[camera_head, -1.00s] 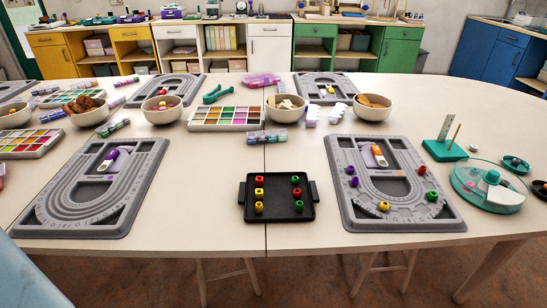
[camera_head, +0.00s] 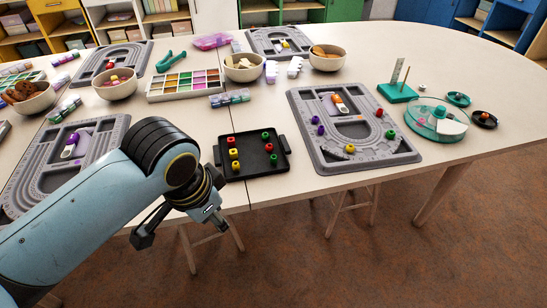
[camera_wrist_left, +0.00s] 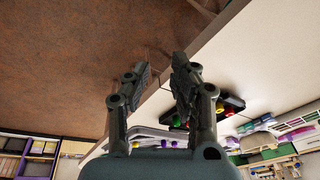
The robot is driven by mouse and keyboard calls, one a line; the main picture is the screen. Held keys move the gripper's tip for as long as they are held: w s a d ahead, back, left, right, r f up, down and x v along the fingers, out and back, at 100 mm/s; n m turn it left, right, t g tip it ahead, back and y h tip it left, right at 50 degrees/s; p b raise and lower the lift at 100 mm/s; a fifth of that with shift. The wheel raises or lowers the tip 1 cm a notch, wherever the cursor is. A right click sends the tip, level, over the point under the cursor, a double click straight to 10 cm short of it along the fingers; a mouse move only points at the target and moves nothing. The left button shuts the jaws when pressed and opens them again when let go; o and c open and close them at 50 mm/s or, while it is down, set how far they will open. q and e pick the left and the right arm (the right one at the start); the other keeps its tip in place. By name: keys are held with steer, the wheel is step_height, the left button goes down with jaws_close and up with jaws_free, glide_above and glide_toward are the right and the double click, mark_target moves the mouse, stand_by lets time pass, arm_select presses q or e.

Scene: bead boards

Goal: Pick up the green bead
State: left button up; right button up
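A green bead (camera_head: 273,159) sits in the right column on the black tray (camera_head: 252,172), and another green bead (camera_head: 265,135) is at that column's far end. A third green bead (camera_head: 390,134) lies on the right grey bead board (camera_head: 310,160). My left gripper (camera_head: 180,226) is left of and nearer than the tray, by the table's front edge. Its fingers are spread and empty in the left wrist view (camera_wrist_left: 160,77). There the tray (camera_wrist_left: 232,103) shows partly behind one finger. My right gripper is not in view.
Red and yellow beads, including a yellow bead (camera_head: 235,166), share the tray. My left arm covers part of the left bead board (camera_head: 25,172). A sorting box (camera_head: 184,97) and bowls (camera_head: 243,74) stand behind. Bare table lies around the tray.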

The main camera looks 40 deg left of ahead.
arm_select(q)
steer(key=w+m, duration=0.1)
steer(key=w, duration=0.3)
steer(key=w+a+m+g, duration=0.1)
steer(key=w, duration=0.4)
steer(key=w+a+r+m, duration=0.1)
steer(key=w, duration=0.4)
steer(key=shift+r+g+h, duration=0.1)
steer(key=shift+g+h, duration=0.3)
steer(key=w+a+r+m+g, duration=0.1)
steer(key=w+r+m, duration=0.2)
steer(key=w+r, duration=0.45)
steer(key=h, duration=0.1)
glide_above(274, 164)
steer(key=w+a, duration=0.1)
steer(key=w, duration=0.1)
steer(key=shift+g, duration=0.3)
steer(key=f, duration=0.6)
steer(key=shift+s+f+b, duration=0.2)
steer(key=shift+f+b, duration=0.05)
steer(key=shift+b, duration=0.05)
steer(key=f, duration=0.3)
steer(key=s+f, duration=0.1)
steer(key=f, duration=0.1)
steer(key=shift+d+f+b, duration=0.15)
steer(key=shift+f+b, duration=0.05)
steer(key=shift+b, duration=0.15)
steer(key=c, duration=0.3)
